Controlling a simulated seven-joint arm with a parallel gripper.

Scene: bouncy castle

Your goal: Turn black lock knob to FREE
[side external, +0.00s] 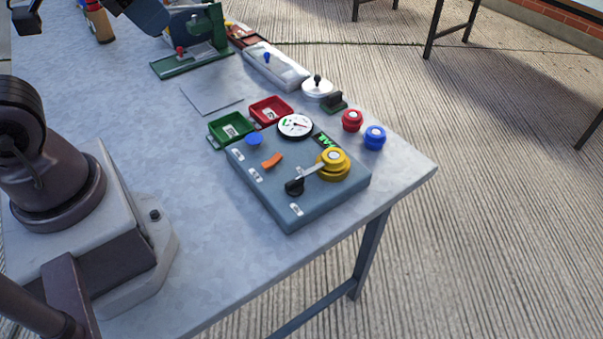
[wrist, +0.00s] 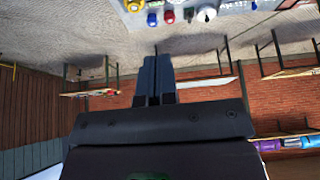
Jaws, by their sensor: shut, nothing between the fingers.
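A black knob (side external: 294,187) sits on the front part of a blue-grey box (side external: 325,208) on the table in the side external view. A silver lever runs from near it to a stacked yellow knob (side external: 333,166). Small white labels lie on the box, but their lettering is too small to read. My gripper (wrist: 156,62) shows in the wrist view, its fingers together and empty, well away from the box. The black knob cannot be made out in the wrist view.
The box also carries an orange handle (side external: 272,161), a blue button (side external: 254,139) and a white dial (side external: 295,125). Green (side external: 231,128) and red (side external: 270,110) trays stand behind it. Loose red (side external: 352,120) and blue (side external: 374,137) knobs stand right. The table's front is clear.

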